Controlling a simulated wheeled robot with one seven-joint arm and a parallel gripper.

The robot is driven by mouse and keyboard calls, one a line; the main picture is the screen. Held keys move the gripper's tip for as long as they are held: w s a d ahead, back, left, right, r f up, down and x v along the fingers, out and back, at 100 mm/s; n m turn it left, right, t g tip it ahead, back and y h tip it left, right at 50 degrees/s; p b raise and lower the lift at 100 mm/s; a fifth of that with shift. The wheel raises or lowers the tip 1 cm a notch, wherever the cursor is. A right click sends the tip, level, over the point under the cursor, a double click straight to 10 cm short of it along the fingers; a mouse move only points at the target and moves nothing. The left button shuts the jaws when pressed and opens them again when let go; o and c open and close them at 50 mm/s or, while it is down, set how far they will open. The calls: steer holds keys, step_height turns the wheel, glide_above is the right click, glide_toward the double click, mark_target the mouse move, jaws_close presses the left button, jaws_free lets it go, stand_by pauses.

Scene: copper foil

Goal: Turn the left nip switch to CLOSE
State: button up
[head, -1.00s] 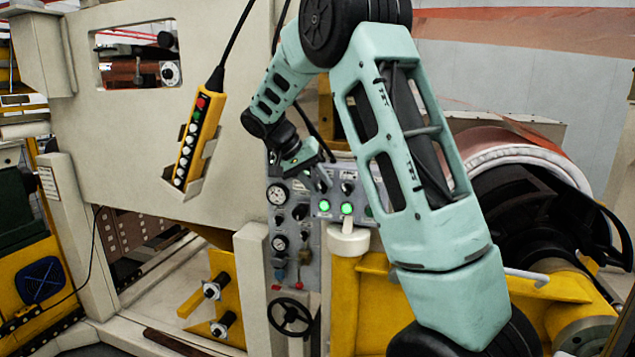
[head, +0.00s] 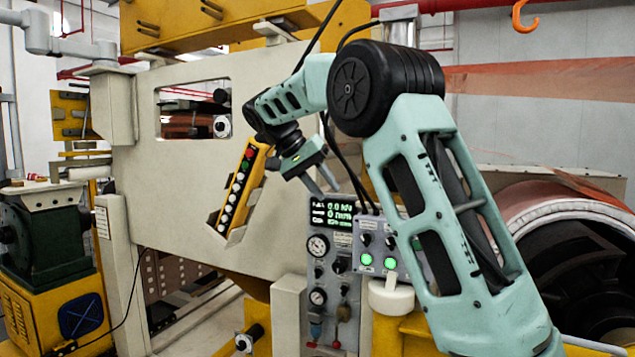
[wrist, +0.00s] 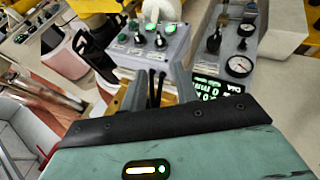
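A small grey switch box (head: 405,266) with black knobs and lit green buttons sits on the machine in the head view. Its left black knob (head: 366,240) is above a lit green button; the labels are too small to read, so I cannot tell its setting. In the wrist view the box (wrist: 178,48) lies beyond my fingers, with several black knobs and green lights. My gripper (head: 323,187) is above and left of the box in the head view. In the wrist view my gripper (wrist: 157,72) shows two parted fingers with nothing held, apart from the knobs.
A grey gauge panel (head: 328,262) with a lit green display (head: 332,212) adjoins the box on the left. A yellow pendant (head: 238,190) hangs left of my gripper. A white cylindrical part (head: 391,297) sits just below the box.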

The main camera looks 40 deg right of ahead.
steer(key=shift+v, duration=1.15)
steer(key=s+a+f+n+t+y, duration=0.1)
steer(key=s+a+f+n+y, duration=0.25)
steer(key=a, duration=0.55)
steer(key=s+a+f+n+t, duration=0.1)
steer(key=s+a+f+n, duration=0.1)
steer(key=a+f+n, duration=0.45)
steer(key=s+a+f+n+t+y, duration=0.1)
steer(key=s+a+f+n, duration=0.3)
steer(key=a, duration=0.7)
steer(key=s+a+f+n+y, duration=0.1)
steer(key=s+a+f+n, duration=0.2)
steer(key=s, duration=0.7)
steer(key=s+a+f+n+y, duration=0.1)
steer(key=s+a+f+n, duration=0.2)
steer(key=s+a+f, duration=0.2)
steer(key=s+f, duration=0.3)
steer(key=s, duration=0.2)
steer(key=shift+s+a+f+t+y, duration=0.2)
steer(key=shift+a+f+t+y, duration=0.1)
steer(key=shift+a+y, duration=0.1)
